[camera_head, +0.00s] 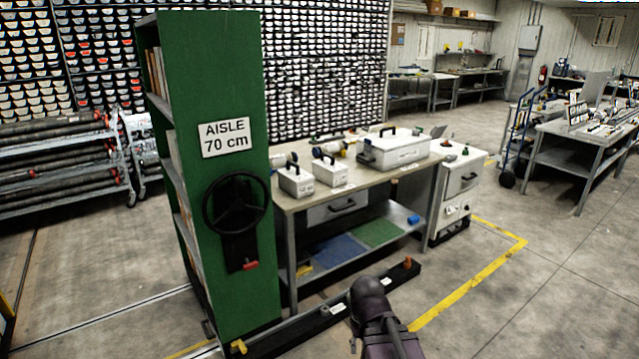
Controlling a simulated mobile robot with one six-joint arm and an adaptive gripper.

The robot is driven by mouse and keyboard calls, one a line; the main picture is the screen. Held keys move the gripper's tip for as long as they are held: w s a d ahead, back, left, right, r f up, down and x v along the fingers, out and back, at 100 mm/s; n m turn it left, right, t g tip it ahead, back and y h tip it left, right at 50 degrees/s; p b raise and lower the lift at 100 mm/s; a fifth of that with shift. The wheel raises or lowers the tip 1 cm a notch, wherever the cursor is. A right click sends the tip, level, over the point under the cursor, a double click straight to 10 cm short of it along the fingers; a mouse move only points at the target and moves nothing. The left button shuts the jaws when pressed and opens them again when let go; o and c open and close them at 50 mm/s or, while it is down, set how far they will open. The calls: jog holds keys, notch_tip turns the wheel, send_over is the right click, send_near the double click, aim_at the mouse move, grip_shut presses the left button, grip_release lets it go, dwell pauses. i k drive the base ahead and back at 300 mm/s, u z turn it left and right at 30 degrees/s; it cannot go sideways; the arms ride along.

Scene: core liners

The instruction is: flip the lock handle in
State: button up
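A small red handle (250,266) sticks out at the lower end of a black plate (240,248), below a black handwheel (236,203) on the end panel of a tall green shelf unit (222,100). It looks like the lock handle; at this size I cannot tell its exact position. A dark rounded link of my own arm shows at the bottom centre, to the right of the shelf unit and apart from it. My gripper's fingers are not visible.
A workbench (385,178) with white cases stands right of the shelf unit. A dark floor rail (300,322) runs in front of it, with a yellow piece (238,346) and an orange knob (407,262). A white cabinet (458,190) stands beyond. Floor at the lower right is open.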

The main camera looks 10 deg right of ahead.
aim_at(249, 266)
jog(key=i, duration=0.85)
jog(key=z, duration=0.05)
